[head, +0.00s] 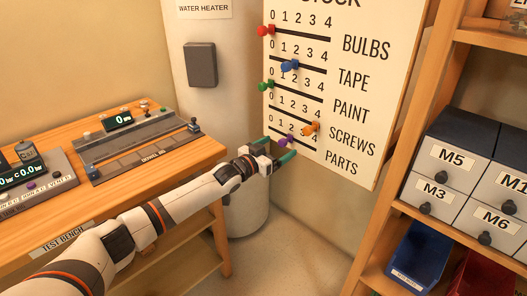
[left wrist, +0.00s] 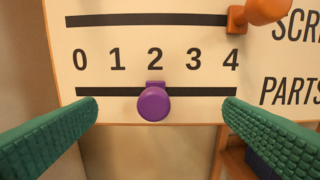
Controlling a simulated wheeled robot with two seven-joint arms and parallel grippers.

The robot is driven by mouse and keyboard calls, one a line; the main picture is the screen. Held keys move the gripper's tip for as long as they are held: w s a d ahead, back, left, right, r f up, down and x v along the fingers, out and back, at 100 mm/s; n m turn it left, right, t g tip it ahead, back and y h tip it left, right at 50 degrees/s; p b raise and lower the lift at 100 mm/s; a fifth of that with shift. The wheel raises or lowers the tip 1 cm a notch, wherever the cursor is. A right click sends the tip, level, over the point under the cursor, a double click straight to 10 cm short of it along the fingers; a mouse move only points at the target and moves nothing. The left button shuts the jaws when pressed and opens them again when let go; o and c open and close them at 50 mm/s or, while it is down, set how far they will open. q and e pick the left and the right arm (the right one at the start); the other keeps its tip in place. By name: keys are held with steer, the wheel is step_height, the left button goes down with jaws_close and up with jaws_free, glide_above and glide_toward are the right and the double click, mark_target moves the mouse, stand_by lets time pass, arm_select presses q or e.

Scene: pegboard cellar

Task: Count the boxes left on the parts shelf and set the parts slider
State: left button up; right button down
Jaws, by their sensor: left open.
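The parts slider is a purple knob (left wrist: 154,104) on the lowest dark track of the stock board, directly below the number 2. It also shows in the head view (head: 286,141). My left gripper (head: 277,150) is in front of the board at the PARTS row, open and empty. In the left wrist view its green fingers (left wrist: 160,105) stand apart on either side of the knob, with gaps on both sides. No parts shelf with boxes can be made out. My right gripper is not in view.
The stock board (head: 372,92) also carries red, blue, green and orange knobs; the orange screws knob (left wrist: 262,12) sits just above right. A wooden rack (head: 425,70) at right holds labelled drawers (head: 441,165) and a blue bin (head: 420,255). The test bench (head: 70,225) is at left.

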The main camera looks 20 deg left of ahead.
arm_select(q)
steer(key=p+v, duration=0.4)
steer(key=v, duration=0.2)
stand_by(0.4)
steer(key=shift+s, duration=0.1)
steer(key=s+a+f+n+g+y, duration=0.15)
steer(key=s+f, duration=0.25)
steer(key=f, duration=0.8)
steer(key=s+a+f+g+y, duration=0.15)
steer(key=s+f, duration=0.25)
steer(key=f, duration=0.7)
steer(key=s+d+f+g+y, duration=0.15)
steer(key=s+f+g, duration=0.25)
steer(key=s+f, duration=0.95)
steer(key=s+d+f+g, duration=0.2)
steer(key=s+f, duration=0.4)
steer(key=s, duration=0.6)
steer(key=s+d+f+g+y, duration=0.1)
steer(key=s+f+g, duration=0.3)
steer(key=s, duration=0.9)
steer(key=s+d+f+g, duration=0.3)
steer(key=s+f, duration=0.5)
steer(key=s, duration=0.4)
steer(key=shift+s+d+f+y, duration=0.25)
steer(key=shift+d+y, duration=0.1)
steer(key=shift+d, duration=0.3)
